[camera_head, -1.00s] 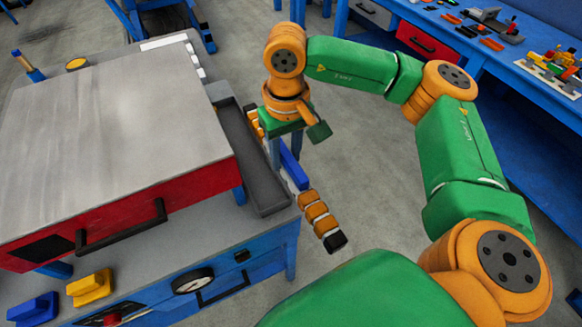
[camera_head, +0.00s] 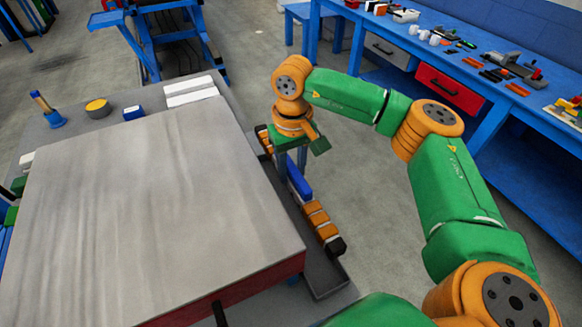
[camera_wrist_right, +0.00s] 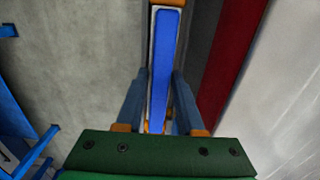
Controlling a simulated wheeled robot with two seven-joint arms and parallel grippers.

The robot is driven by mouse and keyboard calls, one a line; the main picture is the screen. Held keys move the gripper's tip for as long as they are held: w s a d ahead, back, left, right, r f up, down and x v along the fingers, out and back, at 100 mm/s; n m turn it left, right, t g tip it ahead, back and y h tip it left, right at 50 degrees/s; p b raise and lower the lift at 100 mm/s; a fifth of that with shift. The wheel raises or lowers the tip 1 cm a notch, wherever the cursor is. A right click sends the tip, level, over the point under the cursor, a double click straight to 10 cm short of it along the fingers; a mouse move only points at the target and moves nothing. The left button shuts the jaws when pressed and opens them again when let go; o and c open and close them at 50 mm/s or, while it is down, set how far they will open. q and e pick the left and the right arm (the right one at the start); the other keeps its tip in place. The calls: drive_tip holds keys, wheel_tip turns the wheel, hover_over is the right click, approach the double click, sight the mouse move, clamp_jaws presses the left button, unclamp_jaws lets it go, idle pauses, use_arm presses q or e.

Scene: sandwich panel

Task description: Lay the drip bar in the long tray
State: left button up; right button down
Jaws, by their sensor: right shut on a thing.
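The drip bar (camera_head: 299,183) is long, with a blue middle, orange banded ends and a black tip. My right gripper (camera_head: 291,163) is shut on it near the blue part, and it also shows in the right wrist view (camera_wrist_right: 158,105). The long tray (camera_head: 327,279) is a narrow dark grey trough along the right side of the red-sided press. The bar lies parallel to the tray, over or along its outer side in the head view. In the right wrist view the dark tray (camera_wrist_right: 203,35) shows right of the bar (camera_wrist_right: 161,60). Whether they touch is unclear. My left gripper is out of view.
The press's broad metal lid (camera_head: 150,200) stands directly left of the tray. White blocks (camera_head: 190,92), a yellow-topped round thing (camera_head: 97,107) and a blue-based tool (camera_head: 52,115) sit behind it. Open floor (camera_head: 385,235) lies to the right. A blue workbench (camera_head: 520,135) stands beyond.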

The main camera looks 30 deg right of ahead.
drive_tip(key=shift+s+d+f, duration=0.1)
drive_tip(key=shift+s+f, duration=0.2)
drive_tip(key=shift+s+d+f+b, duration=0.2)
drive_tip(key=shift+s+f+b, duration=0.45)
drive_tip(key=shift+b, duration=0.25)
drive_tip(key=f+b, duration=0.4)
drive_tip(key=f, duration=0.1)
drive_tip(key=f+b, duration=0.1)
drive_tip(key=f, duration=0.1)
drive_tip(key=shift+w+f+b, duration=0.25)
drive_tip(key=shift+b, duration=0.15)
drive_tip(key=shift+w+a+f, duration=0.1)
drive_tip(key=shift+f, duration=0.25)
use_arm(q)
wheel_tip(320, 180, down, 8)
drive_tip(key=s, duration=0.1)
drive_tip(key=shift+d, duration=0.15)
use_arm(e)
drive_tip(key=shift+r, duration=0.1)
drive_tip(key=shift+c, duration=2.2)
unclamp_jaws()
